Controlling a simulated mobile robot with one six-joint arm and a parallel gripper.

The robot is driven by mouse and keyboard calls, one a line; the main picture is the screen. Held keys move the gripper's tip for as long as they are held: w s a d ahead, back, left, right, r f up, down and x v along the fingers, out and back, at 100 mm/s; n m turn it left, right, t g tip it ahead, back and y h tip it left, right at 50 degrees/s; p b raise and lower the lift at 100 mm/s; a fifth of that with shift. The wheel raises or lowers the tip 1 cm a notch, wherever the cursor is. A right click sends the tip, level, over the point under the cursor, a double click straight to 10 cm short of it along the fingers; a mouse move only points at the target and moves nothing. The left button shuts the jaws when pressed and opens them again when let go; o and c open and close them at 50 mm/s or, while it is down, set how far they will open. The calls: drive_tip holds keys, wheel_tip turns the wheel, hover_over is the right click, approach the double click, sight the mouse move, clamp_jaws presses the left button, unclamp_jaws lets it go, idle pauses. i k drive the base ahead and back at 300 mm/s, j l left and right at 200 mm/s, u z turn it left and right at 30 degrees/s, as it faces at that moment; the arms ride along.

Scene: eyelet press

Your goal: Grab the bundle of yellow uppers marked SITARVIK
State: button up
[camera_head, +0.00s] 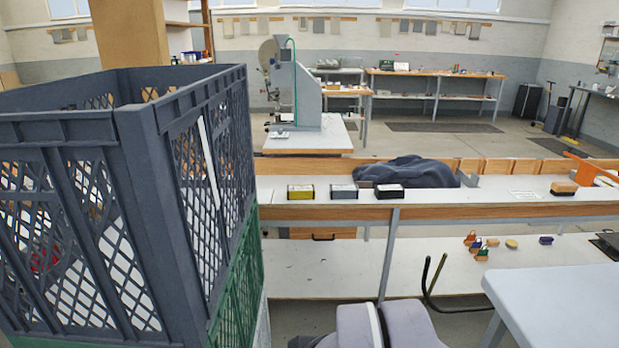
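No marking that reads SITARVIK is legible, so I cannot tell which thing is the named bundle. On the lower shelf of the long bench, a cluster of small coloured pieces (478,245) shows orange, green and dark parts. A small yellowish piece (511,243) lies just right of it, and a small purple piece (546,240) further right. On the upper shelf stands a small box with a yellow front and dark top (300,192). My gripper is not in view.
A tall dark crate (120,125) on a green crate (240,285) blocks the left. A grey box (344,192), a black box (389,192) and dark cloth (410,172) are on the upper shelf (460,205). A grey table (565,300) stands front right. The lower shelf's left part (320,268) is mostly clear.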

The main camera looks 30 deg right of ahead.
sight(293, 192)
drive_tip(key=i+l, duration=0.4)
drive_tip(key=i+l+z, duration=0.1)
drive_tip(key=i+l, duration=0.3)
drive_tip(key=i, duration=0.2)
drive_tip(key=i+l, duration=0.4)
drive_tip(key=i+l+z, duration=0.1)
drive_tip(key=i+l, duration=0.25)
drive_tip(key=i, duration=0.25)
drive_tip(key=i+l, duration=0.35)
drive_tip(key=i, duration=0.2)
drive_tip(key=l+z, duration=0.05)
